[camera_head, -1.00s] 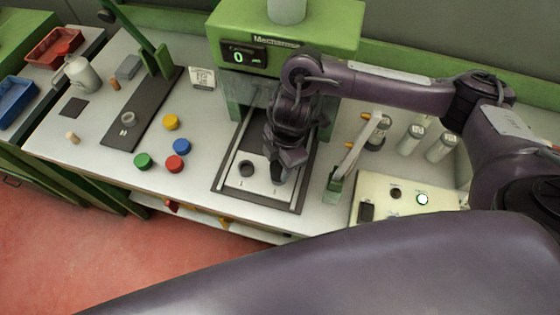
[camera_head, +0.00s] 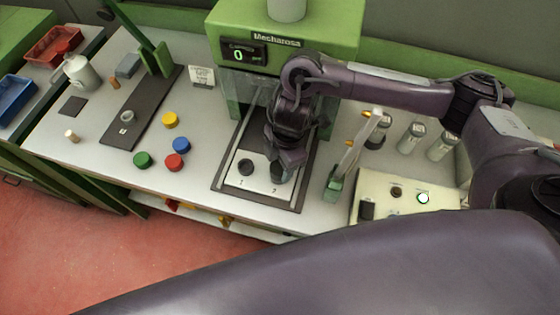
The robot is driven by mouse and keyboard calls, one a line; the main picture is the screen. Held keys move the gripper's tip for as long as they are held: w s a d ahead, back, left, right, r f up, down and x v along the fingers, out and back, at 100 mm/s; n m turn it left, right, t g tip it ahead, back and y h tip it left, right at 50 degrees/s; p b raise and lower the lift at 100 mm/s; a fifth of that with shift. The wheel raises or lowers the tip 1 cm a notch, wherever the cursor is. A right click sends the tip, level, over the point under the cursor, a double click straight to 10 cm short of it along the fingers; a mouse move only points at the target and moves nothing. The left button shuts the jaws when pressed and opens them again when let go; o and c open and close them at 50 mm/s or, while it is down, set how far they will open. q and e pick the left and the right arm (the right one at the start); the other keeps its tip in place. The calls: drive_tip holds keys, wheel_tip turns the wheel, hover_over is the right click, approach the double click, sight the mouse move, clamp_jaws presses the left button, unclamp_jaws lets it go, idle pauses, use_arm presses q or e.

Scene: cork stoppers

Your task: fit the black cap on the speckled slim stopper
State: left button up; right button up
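My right gripper (camera_head: 280,172) points down over the pad marked 2 on the light plate (camera_head: 254,185) of the green press. The wrist hides most of its fingers. I cannot tell whether they are open or hold anything. A dark round thing (camera_head: 246,167) is at the pad marked 1, left of the gripper; I cannot tell whether it is the black cap or an empty socket. A small pale cork stopper (camera_head: 71,136) stands on the table at the left, and a browner one (camera_head: 115,82) stands farther back. Speckles are too small to make out. My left gripper is out of view.
Yellow (camera_head: 170,120), blue (camera_head: 181,145), red (camera_head: 174,162) and green (camera_head: 142,159) caps lie left of the press (camera_head: 285,30). Red (camera_head: 52,47) and blue (camera_head: 14,95) trays are far left.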

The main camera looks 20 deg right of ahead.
drive_tip(key=o, duration=0.3)
drive_tip(key=shift+w+d+r+p, duration=0.1)
drive_tip(key=shift+d+r+p, duration=0.1)
drive_tip(key=shift+r, duration=1.1)
drive_tip(key=shift+s+d+r+p, duration=0.1)
drive_tip(key=shift+d+r+p, duration=0.1)
drive_tip(key=shift+r, duration=1.1)
drive_tip(key=shift+w+d+r+p, duration=0.1)
drive_tip(key=shift+d+r+p, duration=0.1)
drive_tip(key=shift+r, duration=1.1)
drive_tip(key=shift+f, duration=0.1)
